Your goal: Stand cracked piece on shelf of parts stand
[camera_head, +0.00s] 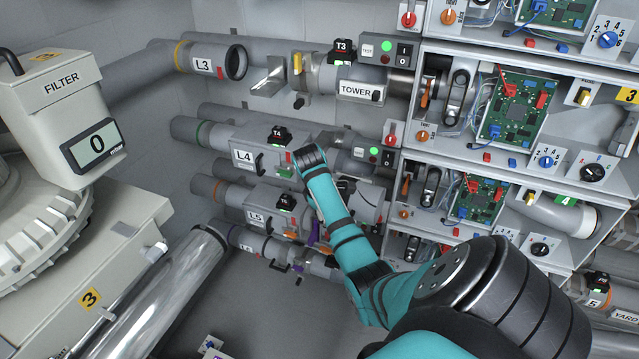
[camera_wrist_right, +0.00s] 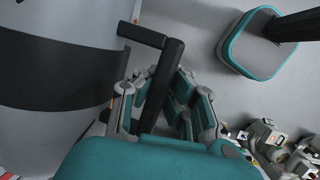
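My right arm crosses the middle of the head view, where I cannot make out its gripper's fingers. In the right wrist view my right gripper (camera_wrist_right: 163,88) has its fingers on both sides of a black L-shaped handle (camera_wrist_right: 165,62) and looks shut on it. Close to the handle is a large grey curved body with a broad dark band (camera_wrist_right: 55,75). I cannot tell whether this is the cracked piece, and no crack shows. I cannot identify the parts stand or its shelf for certain. My left gripper is not in view.
The L3 pipe (camera_head: 207,60) ends open, with a gap before the TOWER pipe (camera_head: 355,85). Pipes L4 (camera_head: 240,150) and L5 (camera_head: 240,200) run below. A filter unit (camera_head: 65,100) and shiny tube (camera_head: 160,300) stand left. Racks of circuit boards (camera_head: 515,112) fill the right.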

